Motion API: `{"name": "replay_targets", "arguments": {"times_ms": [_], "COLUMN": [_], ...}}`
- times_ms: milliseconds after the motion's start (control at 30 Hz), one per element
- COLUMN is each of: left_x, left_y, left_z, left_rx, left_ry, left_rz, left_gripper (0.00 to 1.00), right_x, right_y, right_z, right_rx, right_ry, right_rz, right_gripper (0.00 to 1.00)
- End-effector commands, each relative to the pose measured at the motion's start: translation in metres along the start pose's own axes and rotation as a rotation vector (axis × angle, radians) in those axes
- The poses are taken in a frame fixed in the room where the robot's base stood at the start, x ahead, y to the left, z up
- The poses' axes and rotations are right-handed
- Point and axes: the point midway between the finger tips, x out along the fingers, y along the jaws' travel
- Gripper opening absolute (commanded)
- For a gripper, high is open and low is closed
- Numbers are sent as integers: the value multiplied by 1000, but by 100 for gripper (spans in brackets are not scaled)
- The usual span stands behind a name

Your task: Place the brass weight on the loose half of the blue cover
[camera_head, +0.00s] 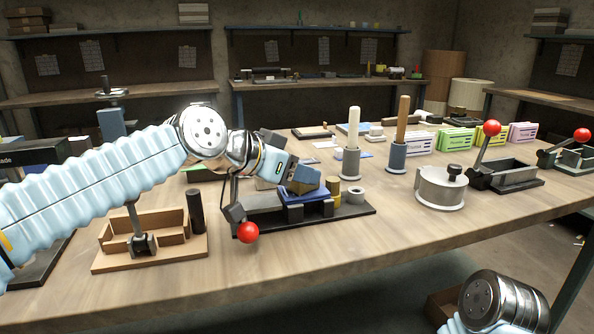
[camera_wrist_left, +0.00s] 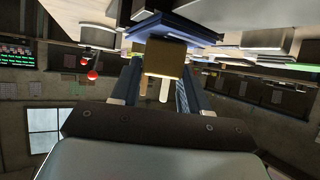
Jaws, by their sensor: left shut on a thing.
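My left gripper (camera_head: 303,183) is shut on the brass weight, a brass-coloured block (camera_wrist_left: 165,57) between the two fingers in the left wrist view. In the head view the fingers mostly hide the weight. The blue cover (camera_head: 301,195) lies directly below the gripper on a dark fixture; its blue surface (camera_wrist_left: 172,26) also shows just beyond the weight in the left wrist view. I cannot tell whether the weight touches the cover, or where the loose half begins. My right gripper is out of view.
The dark base plate (camera_head: 355,211) carries a brass cylinder (camera_head: 333,187), a grey ring (camera_head: 356,194) and a red-knobbed lever (camera_head: 248,232). A wooden tray (camera_head: 165,246) and a dark cylinder (camera_head: 196,212) stand left. The table's front right is clear.

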Motion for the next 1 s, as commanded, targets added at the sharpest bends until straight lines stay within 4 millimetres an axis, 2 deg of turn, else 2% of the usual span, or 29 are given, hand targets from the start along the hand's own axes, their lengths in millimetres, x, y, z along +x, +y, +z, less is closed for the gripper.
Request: {"name": "replay_targets", "arguments": {"times_ms": [33,67,200,567,667,1000], "left_x": [1,1,0,-4,-18,-95], "left_y": [0,0,0,0,-1,0], "left_z": [2,1,1,-1,-1,-1], "left_rx": [0,0,0,0,-1,0], "left_ry": [3,0,0,1,3,4], "left_rz": [-1,0,0,-1,-2,-2], "left_gripper": [0,50,70,70,70,70], "right_x": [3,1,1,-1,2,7], "right_y": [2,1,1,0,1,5], "right_z": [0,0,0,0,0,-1], "right_rx": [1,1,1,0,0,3], "right_ry": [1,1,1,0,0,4], "right_rz": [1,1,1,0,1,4], "right_gripper": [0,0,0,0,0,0]}}
